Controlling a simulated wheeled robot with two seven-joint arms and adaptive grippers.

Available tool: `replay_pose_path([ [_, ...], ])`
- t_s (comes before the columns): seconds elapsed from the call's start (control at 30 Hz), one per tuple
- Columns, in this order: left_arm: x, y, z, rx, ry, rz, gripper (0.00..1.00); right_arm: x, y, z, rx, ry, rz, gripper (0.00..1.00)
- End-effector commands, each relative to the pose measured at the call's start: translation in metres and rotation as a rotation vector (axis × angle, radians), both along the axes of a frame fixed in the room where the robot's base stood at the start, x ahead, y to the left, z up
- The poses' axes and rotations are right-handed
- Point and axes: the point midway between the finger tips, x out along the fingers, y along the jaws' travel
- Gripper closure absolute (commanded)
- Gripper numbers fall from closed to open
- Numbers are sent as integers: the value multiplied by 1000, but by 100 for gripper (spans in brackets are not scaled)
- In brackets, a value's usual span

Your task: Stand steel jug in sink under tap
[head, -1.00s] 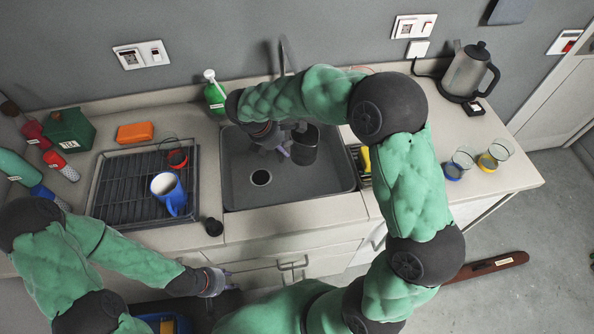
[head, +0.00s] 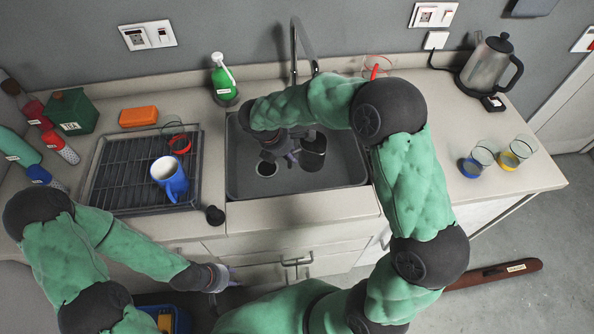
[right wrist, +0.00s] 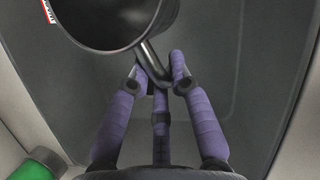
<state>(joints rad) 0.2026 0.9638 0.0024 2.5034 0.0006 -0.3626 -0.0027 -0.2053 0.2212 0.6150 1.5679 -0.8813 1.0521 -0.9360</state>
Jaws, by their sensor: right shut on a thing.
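The dark steel jug (head: 313,150) is inside the grey sink (head: 330,182), right of the drain, with its open top up. In the right wrist view the jug (right wrist: 110,30) fills the upper left. My right gripper (head: 288,156) is shut on its handle, and the fingers (right wrist: 160,72) close around the handle in the wrist view. Whether the jug's base touches the sink floor I cannot tell. The tap (head: 295,45) rises behind the sink, partly hidden by my right arm. My left gripper (head: 222,277) hangs in front of the counter; its finger opening is unclear.
A green soap bottle (head: 223,80) stands behind the sink's left corner. A drying rack (head: 110,190) with a blue mug (head: 170,178) lies left of the sink. Glasses (head: 478,160) and a kettle (head: 490,68) stand on the right counter.

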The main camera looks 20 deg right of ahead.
Motion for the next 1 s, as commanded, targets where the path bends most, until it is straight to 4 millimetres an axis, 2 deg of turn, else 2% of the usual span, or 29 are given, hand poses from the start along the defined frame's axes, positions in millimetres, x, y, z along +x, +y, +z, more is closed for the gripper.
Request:
replay_pose_path([
  [0.03,0,0,-6,0,0,0,60,-1,0,-12,-1,3,0,100],
  [0.1,0,0,-9,0,0,0,60,0,0,-22,0,2,0,100],
  [0.33,0,0,-15,0,0,0,60,0,0,-41,-1,2,-1,100],
  [0.57,0,0,-29,0,0,0,60,0,0,-75,-1,1,0,100],
  [0.97,0,0,-29,0,0,0,60,0,0,-80,0,0,0,100],
  [1.0,0,0,-29,0,0,0,60,0,0,-80,1,1,0,68],
])
